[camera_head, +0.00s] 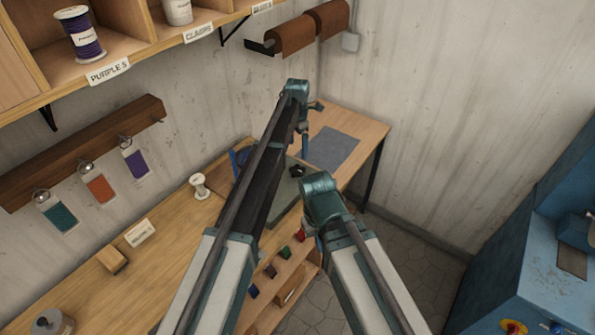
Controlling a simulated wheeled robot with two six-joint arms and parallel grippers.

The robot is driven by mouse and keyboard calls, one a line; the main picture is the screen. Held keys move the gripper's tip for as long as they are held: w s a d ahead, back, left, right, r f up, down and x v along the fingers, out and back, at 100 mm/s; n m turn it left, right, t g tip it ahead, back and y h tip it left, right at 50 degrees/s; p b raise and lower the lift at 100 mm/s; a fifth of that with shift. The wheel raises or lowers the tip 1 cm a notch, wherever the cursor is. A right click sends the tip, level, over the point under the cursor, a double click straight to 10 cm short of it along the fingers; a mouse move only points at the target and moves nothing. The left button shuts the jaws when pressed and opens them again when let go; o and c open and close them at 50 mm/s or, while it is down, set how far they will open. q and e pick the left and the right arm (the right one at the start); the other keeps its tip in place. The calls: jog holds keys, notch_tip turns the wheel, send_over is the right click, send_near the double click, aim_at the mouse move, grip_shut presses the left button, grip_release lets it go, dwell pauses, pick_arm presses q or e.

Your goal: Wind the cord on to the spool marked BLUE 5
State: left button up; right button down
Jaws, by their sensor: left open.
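A small pale spool (200,186) stands on the wooden bench near the wall, with no cord seen on it; I cannot read any marking on it. A blue thing (240,157), possibly cord, shows behind my left arm and is mostly hidden. My left gripper (306,135) is open, small in view, above the bench's far part and to the right of the spool. My right arm ends near the bench's front edge; its jaws cannot be made out. No label reading BLUE 5 is legible.
A purple spool (80,34) stands on the shelf above a PURPLE 5 label (108,74). Colour swatches (100,187) hang from a wooden rail (85,150). A grey mat (333,148) lies at the bench's far end. A blue machine (545,270) stands at right.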

aim_at(298, 170)
pick_arm(q)
notch_tip(298, 170, down, 11)
jog(key=b, duration=1)
jog(key=shift+f, duration=0.2)
jog(key=c, duration=1.2)
jog(key=shift+m, duration=0.3)
